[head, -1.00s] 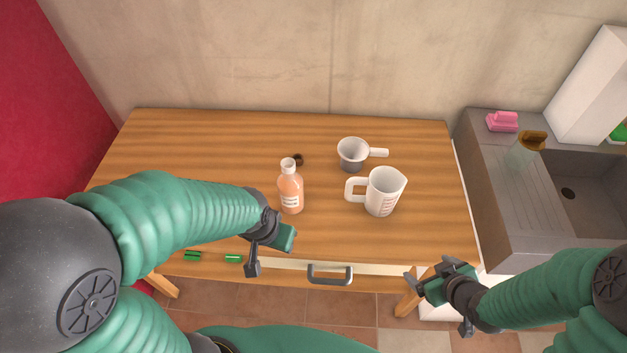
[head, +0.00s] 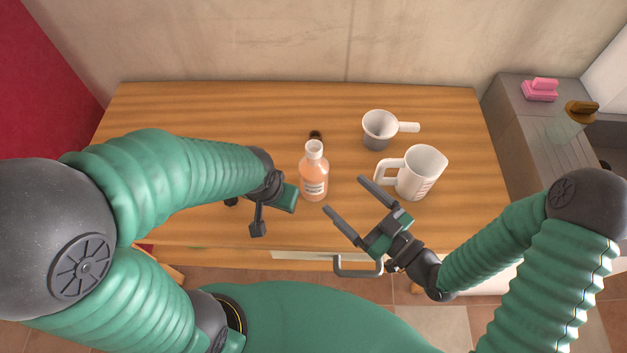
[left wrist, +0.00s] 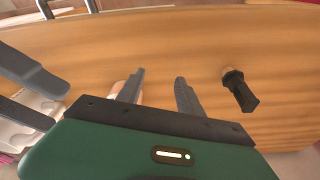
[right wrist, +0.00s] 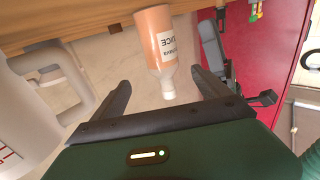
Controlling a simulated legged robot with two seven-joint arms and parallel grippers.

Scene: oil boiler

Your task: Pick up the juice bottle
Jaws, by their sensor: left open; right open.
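The juice bottle (head: 314,177), orange-pink with a white cap and pale label, stands upright on the wooden table (head: 210,100). The right wrist view shows the bottle (right wrist: 157,42) between and beyond the open fingers. My right gripper (head: 345,196) is open and empty, its fingers pointing at the bottle from the front right, apart from it. My left gripper (head: 284,199) is close to the left of the bottle; its fingers are hard to make out in the head view. The left wrist view shows that gripper (left wrist: 160,80) open, with part of the bottle behind one finger.
A white measuring jug (head: 420,173) stands right of the bottle, and a small handled cup (head: 380,130) stands behind the jug. A small dark item (head: 316,135) is behind the bottle. A drawer handle (head: 357,268) is at the table front. A sink counter (head: 530,125) is at right.

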